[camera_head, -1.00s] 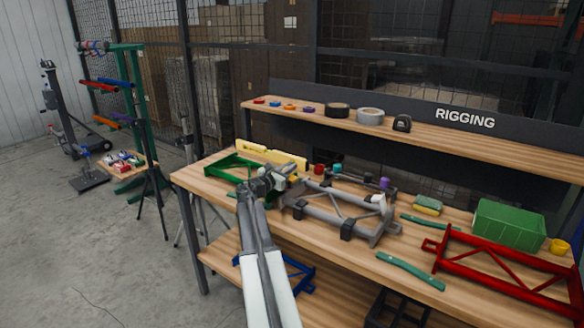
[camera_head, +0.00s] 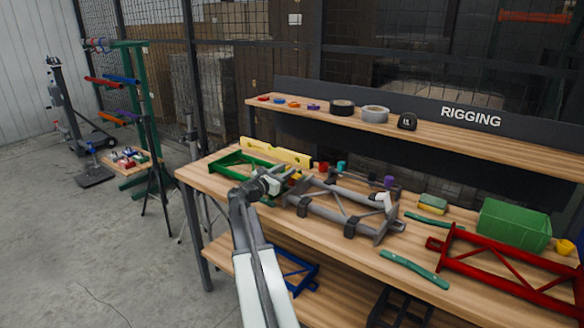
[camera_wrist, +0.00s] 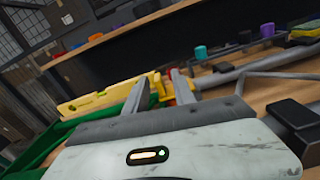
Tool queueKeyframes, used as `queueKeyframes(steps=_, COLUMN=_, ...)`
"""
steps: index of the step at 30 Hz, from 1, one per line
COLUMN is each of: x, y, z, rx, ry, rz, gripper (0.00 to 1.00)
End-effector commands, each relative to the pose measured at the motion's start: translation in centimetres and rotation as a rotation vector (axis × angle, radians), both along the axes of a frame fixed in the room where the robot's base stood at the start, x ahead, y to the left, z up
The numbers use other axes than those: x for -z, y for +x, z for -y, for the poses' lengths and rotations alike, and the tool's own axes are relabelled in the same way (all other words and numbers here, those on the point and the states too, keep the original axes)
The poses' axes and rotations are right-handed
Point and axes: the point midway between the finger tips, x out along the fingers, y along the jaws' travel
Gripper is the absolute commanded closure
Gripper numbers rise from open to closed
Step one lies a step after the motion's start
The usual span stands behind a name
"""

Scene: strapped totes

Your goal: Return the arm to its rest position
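My gripper (camera_head: 290,176) is at the end of my arm, over the left part of the workbench (camera_head: 330,256), between the green frame and the grey frame. In the wrist view my gripper (camera_wrist: 158,80) shows two grey fingers spread apart, with a gap between them. Nothing is held between them; part of the yellow level and a red item show behind the gap. My arm reaches up from the bottom of the head view, bent at a joint near the bench's front edge.
Close by are a green frame (camera_head: 232,159), a yellow level (camera_head: 288,155) and a grey frame (camera_head: 325,210). A red frame (camera_head: 495,268) and green bin (camera_head: 514,226) stand at right. A shelf (camera_head: 450,139) runs behind. Floor (camera_head: 70,235) at left is mostly clear.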

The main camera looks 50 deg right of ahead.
Motion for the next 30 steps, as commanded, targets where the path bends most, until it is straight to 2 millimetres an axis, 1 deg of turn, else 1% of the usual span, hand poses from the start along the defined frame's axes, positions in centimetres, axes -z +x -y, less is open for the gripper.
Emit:
queueKeyframes(steps=1, x=0.0, y=0.0, z=-1.2, rx=-0.003, ry=0.001, rz=0.000, gripper=0.69)
queueKeyframes(steps=4, x=0.0, y=-0.1, z=-2.2, rx=0.000, ry=0.000, rz=0.000, gripper=0.69)
queueKeyframes(steps=17, x=0.0, y=0.0, z=-2.2, rx=0.000, ry=0.000, rz=0.000, gripper=0.69)
queueKeyframes(steps=20, x=0.0, y=0.7, z=-2.8, rx=-0.010, ry=0.001, rz=0.000, gripper=0.69)
queueKeyframes(steps=22, x=0.0, y=2.5, z=-4.3, rx=-0.040, ry=0.000, rz=0.000, gripper=0.69)
queueKeyframes(steps=23, x=0.0, y=3.7, z=-5.5, rx=-0.062, ry=0.000, rz=0.000, gripper=0.69)
queueKeyframes(steps=24, x=0.0, y=5.7, z=-7.6, rx=-0.096, ry=0.000, rz=0.000, gripper=0.69)
queueKeyframes(steps=25, x=0.0, y=7.2, z=-9.5, rx=-0.127, ry=0.000, rz=0.000, gripper=0.69)
queueKeyframes(steps=26, x=0.1, y=8.7, z=-11.7, rx=-0.160, ry=0.006, rz=0.004, gripper=0.69)
queueKeyframes(steps=27, x=0.8, y=10.5, z=-14.9, rx=-0.204, ry=0.036, rz=0.020, gripper=0.69)
queueKeyframes(steps=29, x=2.4, y=12.2, z=-19.6, rx=-0.254, ry=0.110, rz=0.062, gripper=0.69)
queueKeyframes(steps=30, x=3.8, y=13.0, z=-22.7, rx=-0.273, ry=0.177, rz=0.111, gripper=0.69)
